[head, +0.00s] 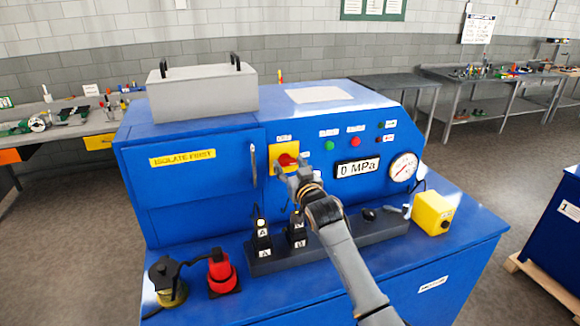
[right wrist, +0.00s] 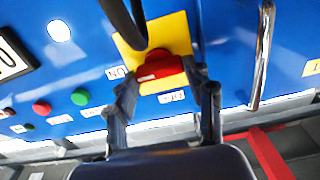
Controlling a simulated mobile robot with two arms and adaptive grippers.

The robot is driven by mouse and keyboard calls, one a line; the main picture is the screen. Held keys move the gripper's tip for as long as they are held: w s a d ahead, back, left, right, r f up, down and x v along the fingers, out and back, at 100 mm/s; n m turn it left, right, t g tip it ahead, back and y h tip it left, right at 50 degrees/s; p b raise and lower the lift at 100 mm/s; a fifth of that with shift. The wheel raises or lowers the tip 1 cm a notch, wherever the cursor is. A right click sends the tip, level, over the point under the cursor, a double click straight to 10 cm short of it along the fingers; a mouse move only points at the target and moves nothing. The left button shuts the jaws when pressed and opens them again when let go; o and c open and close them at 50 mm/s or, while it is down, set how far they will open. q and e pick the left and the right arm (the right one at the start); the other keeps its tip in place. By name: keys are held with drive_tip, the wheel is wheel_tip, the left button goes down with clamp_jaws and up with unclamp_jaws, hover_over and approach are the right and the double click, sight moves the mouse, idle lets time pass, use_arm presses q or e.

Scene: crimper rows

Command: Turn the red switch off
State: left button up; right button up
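The red switch (head: 287,160) is a rotary handle on a yellow plate (head: 277,151) on the blue machine's front. In the right wrist view the red switch (right wrist: 158,66) lies roughly sideways, its white mark towards the label reading "ON" (right wrist: 118,73). A label that seems to read "OFF" (right wrist: 171,97) is at another side of the plate. My right gripper (head: 290,175) is in front of the switch and hides part of it. In the right wrist view the right gripper (right wrist: 163,80) is open, a finger on either side of the handle; contact cannot be told. My left gripper is not in view.
Beside the switch are a green button (head: 329,145), a red button (head: 353,142), a 0 MPa display (head: 357,168) and a gauge (head: 403,167). A vertical door handle (head: 253,165) is close left. A dark rack (head: 375,230) and a yellow box (head: 432,213) stand below on the ledge.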

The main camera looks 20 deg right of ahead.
drive_tip(key=shift+n, duration=0.5)
drive_tip(key=n, duration=0.7)
drive_tip(key=shift+a, duration=0.1)
drive_tip(key=n, duration=0.5)
drive_tip(key=shift+f+n, duration=0.1)
drive_tip(key=shift+n, duration=0.3)
drive_tip(key=shift+f+n, duration=0.1)
drive_tip(key=shift+n, duration=1.9)
drive_tip(key=shift+a, duration=0.1)
drive_tip(key=o, duration=1.2)
drive_tip(key=shift+c, duration=0.2)
drive_tip(key=shift+s, duration=0.1)
